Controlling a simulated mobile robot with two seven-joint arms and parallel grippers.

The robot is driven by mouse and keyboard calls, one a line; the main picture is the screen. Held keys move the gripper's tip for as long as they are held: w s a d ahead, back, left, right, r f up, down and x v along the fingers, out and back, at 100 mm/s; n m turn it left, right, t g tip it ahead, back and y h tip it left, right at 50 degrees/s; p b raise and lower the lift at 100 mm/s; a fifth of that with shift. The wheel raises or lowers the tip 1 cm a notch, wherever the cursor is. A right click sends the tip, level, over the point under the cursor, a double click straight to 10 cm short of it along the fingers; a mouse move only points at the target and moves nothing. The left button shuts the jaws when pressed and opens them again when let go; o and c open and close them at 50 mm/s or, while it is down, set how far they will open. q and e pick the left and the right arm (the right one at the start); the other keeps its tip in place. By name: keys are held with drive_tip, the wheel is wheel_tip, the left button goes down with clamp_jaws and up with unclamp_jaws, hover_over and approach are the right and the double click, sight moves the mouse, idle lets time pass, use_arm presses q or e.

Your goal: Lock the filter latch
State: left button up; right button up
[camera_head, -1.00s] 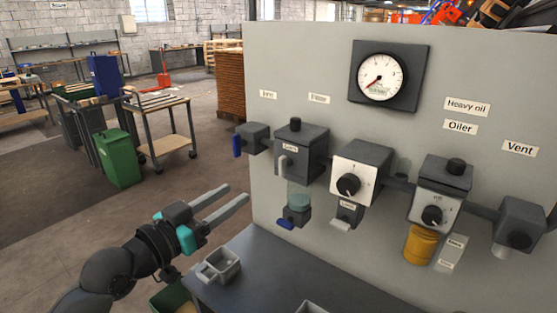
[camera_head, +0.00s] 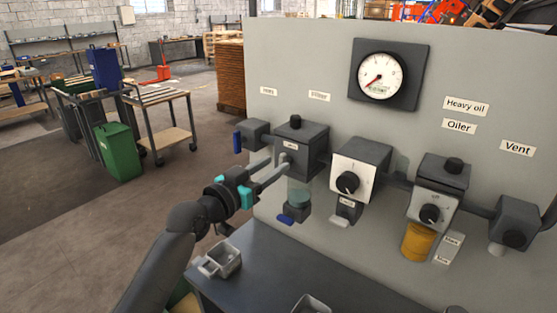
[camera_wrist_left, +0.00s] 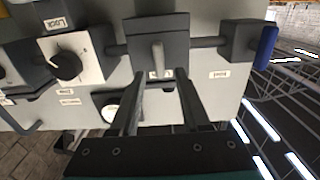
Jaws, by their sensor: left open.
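The filter unit (camera_head: 308,147) is a dark grey block on the panel under the "Filter" label, with a black knob on top and a clear bowl (camera_head: 299,192) below. Its latch, a short grey lever, shows in the left wrist view (camera_wrist_left: 157,55) on the front of the block, beside a small label. My left gripper (camera_head: 277,163) is open and empty in front of the block. In the left wrist view its two fingers (camera_wrist_left: 158,78) point at the block, with the lever between their lines. In the head view the fingers largely hide the lever. My right gripper is not in view.
A blue-handled inlet valve (camera_head: 253,136) is left of the filter. A white dial unit (camera_head: 358,168) is close on its right, then the oiler (camera_head: 440,188) and vent (camera_head: 517,224). A grey tray (camera_head: 226,261) sits on the dark bench (camera_head: 290,270) below.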

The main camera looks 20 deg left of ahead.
use_arm(q)
drive_tip(key=shift+x, duration=1.45)
drive_tip(key=shift+c, duration=0.3)
clamp_jaws()
